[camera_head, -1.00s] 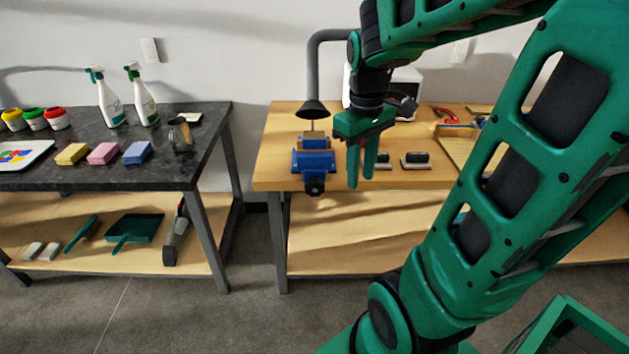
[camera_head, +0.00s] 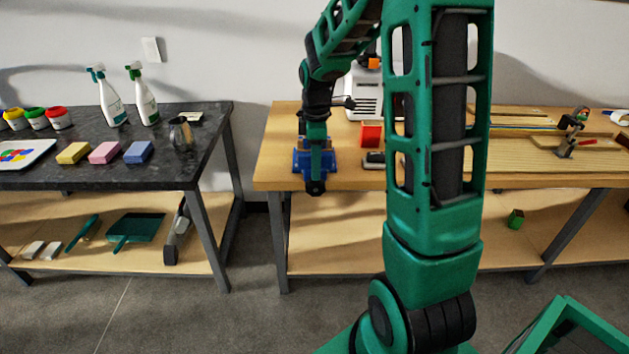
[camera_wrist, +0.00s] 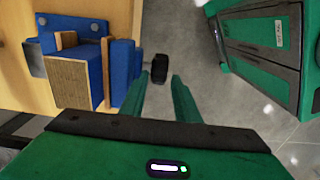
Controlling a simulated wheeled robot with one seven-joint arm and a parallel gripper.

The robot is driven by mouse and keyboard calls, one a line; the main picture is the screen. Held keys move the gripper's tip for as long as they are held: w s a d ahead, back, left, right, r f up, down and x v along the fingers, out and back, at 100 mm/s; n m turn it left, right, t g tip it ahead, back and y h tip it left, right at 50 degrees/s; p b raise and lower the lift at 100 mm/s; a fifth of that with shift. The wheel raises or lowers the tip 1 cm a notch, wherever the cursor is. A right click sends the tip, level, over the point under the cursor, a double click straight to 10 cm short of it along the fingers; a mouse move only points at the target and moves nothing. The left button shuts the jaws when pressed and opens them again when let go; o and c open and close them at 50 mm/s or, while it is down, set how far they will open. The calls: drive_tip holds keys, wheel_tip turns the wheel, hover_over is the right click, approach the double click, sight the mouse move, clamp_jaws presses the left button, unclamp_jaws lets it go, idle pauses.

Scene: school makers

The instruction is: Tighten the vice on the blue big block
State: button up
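The blue vice (camera_head: 299,163) is fixed at the front left edge of the wooden workbench. The wrist view shows its front jaw (camera_wrist: 124,68) with a wooden facing, and its dark handle end (camera_wrist: 160,68) sticking out past the bench edge. Between the jaws is a block (camera_wrist: 73,82) with a wood-coloured top and a blue side; whether it touches both jaws I cannot tell. My green gripper (camera_wrist: 161,82) is open, its two fingers pointing at the handle, one on each side of it. In the head view my gripper (camera_head: 316,181) hides part of the vice.
A red container (camera_head: 371,133) and a dark-topped block (camera_head: 374,160) are on the bench right of the vice. The dark table (camera_head: 60,178) at left holds spray bottles, sponges and paint jars. A green crate (camera_head: 575,325) is on the floor at lower right.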

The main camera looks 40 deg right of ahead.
sight(315, 187)
drive_tip(key=shift+f, duration=2.7)
drive_tip(key=shift+c, duration=0.2)
clamp_jaws()
drive_tip(key=shift+s+d, duration=0.1)
drive_tip(key=shift+d, duration=0.05)
